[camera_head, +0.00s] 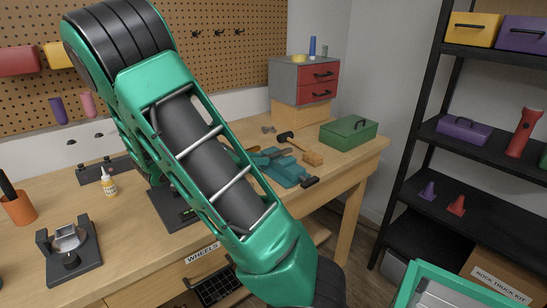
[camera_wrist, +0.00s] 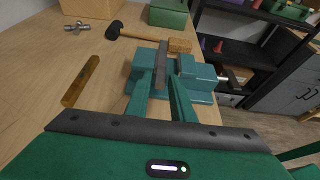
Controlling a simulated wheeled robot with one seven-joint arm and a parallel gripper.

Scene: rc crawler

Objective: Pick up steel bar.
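The grey steel bar (camera_wrist: 161,66) lies on the teal vise (camera_wrist: 201,82) in the wrist view, pointing away from me. In the head view, the bar (camera_head: 271,155) shows on the teal vise (camera_head: 285,172) near the bench's right end. My gripper (camera_wrist: 161,76) is open in the wrist view, its two green fingers pointing at the vise. The near part of the bar shows between the fingertips, with a small gap on each side. I cannot tell how deep the bar sits between them. The fingers are not visible in the head view.
A black-headed mallet (camera_wrist: 140,36) lies just beyond the vise. A green toolbox (camera_head: 348,132) stands at the bench's back right. A black shelf (camera_head: 462,152) stands further right.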

